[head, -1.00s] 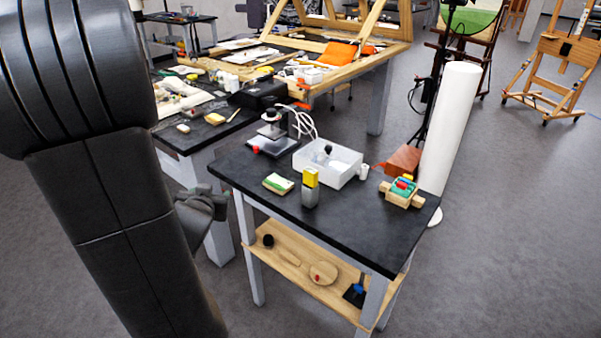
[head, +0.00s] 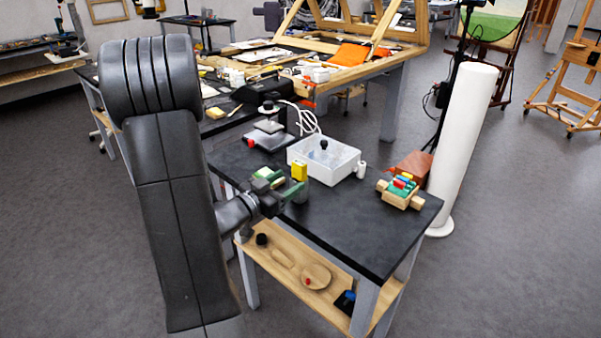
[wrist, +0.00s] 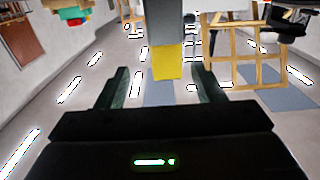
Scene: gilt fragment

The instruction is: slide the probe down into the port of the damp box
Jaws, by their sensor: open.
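The upright block with a yellow top (head: 299,170) and grey body, which I take for the probe, stands on the black table. In the wrist view its yellow end (wrist: 166,62) shows ahead of and between my fingers. My gripper (head: 283,193) is open at its left side, with part of the body hidden behind the fingers. In the wrist view my gripper (wrist: 163,82) has a finger on each side, with gaps; contact is not visible. The pale box (head: 335,172), likely the damp box, stands behind, with a black knob (head: 324,144) on top. I cannot make out the port.
A small white cylinder (head: 361,170) is right of the box. A wooden holder with coloured pieces (head: 400,190) is farther right. The black tabletop (head: 360,232) is clear in front.

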